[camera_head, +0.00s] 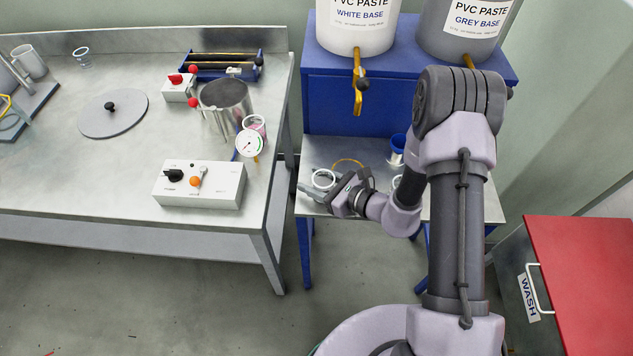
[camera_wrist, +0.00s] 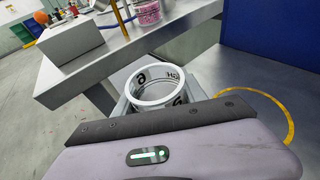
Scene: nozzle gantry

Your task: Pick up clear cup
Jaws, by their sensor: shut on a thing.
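A clear cup (camera_head: 323,179) with a white rim stands upright at the left end of the low stand under the paste tubs. In the wrist view the same cup (camera_wrist: 158,84) shows dark letters on its wall. My gripper (camera_head: 316,189) is shut on this cup, with its fingers at the cup's sides; it also shows in the wrist view (camera_wrist: 155,98). The cup's lower part is hidden, so I cannot tell whether it touches the stand. Another clear cup (camera_head: 82,56) stands at the back of the left bench.
The stand (camera_head: 334,149) carries a yellow ring and a blue cup (camera_head: 398,147). A yellow-handled tap (camera_head: 358,86) hangs above it. The steel bench (camera_head: 100,178) at left holds a control box (camera_head: 199,190) and a metal pot (camera_head: 227,108). A red-topped wash cabinet (camera_head: 585,275) stands at right.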

